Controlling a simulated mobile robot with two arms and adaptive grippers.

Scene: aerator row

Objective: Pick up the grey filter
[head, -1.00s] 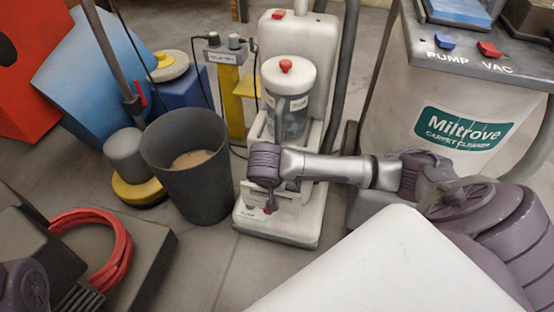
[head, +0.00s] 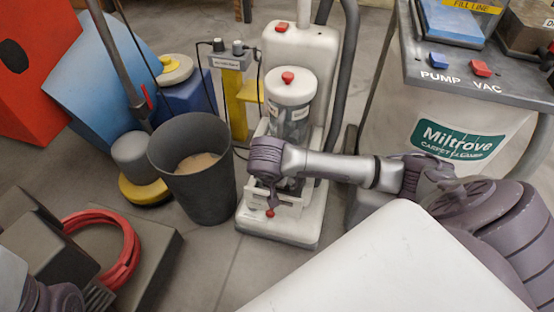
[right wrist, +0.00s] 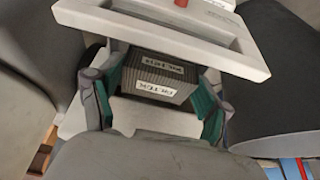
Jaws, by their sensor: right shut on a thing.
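The grey filter (right wrist: 165,78) is a dark ribbed block with white labels, seen in the right wrist view inside the white upright machine (right wrist: 215,45). My right gripper (right wrist: 160,103) has its teal pads on both sides of the filter and is shut on it. In the head view my right gripper (head: 270,190) points down at the front of the white machine (head: 285,232); the filter is hidden or too small to make out there. Part of my left arm shows at the lower left corner, but its gripper does not.
A dark grey bin (head: 197,185) stands close left of the machine. The Miltrove carpet cleaner (head: 400,125) stands to the right. A red coiled hose (head: 128,245) lies on a dark base at the left. Bare floor (head: 235,270) shows in front.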

